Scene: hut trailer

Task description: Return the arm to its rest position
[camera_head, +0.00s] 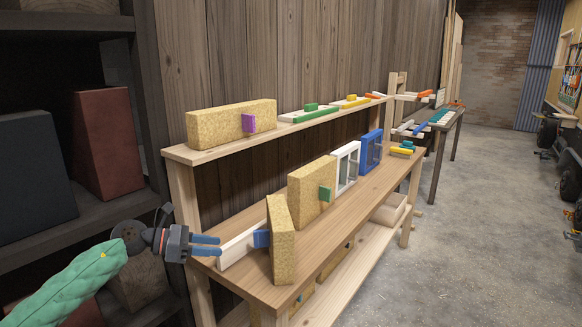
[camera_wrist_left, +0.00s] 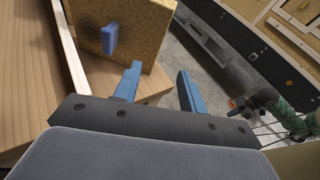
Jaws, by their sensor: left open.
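My left gripper (camera_head: 205,246) comes in from the left with a green-sleeved arm and sits at the near left end of the wooden bench. Its blue fingers are apart with nothing between them. In the left wrist view, the open fingers (camera_wrist_left: 162,88) show close to a cork-like panel with a blue block on it. That panel (camera_head: 282,245) stands upright at the near end of the bench in the head view, and its blue block (camera_head: 261,239) faces the gripper. My right gripper is not clearly seen in the head view.
The wooden bench (camera_head: 350,205) carries another cork panel (camera_head: 310,192), a white frame (camera_head: 346,167) and a blue frame (camera_head: 371,150). An upper shelf (camera_head: 200,156) holds a cork block (camera_head: 230,119). Dark shelving (camera_head: 100,215) stands at left. The concrete floor (camera_head: 470,240) at right is open.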

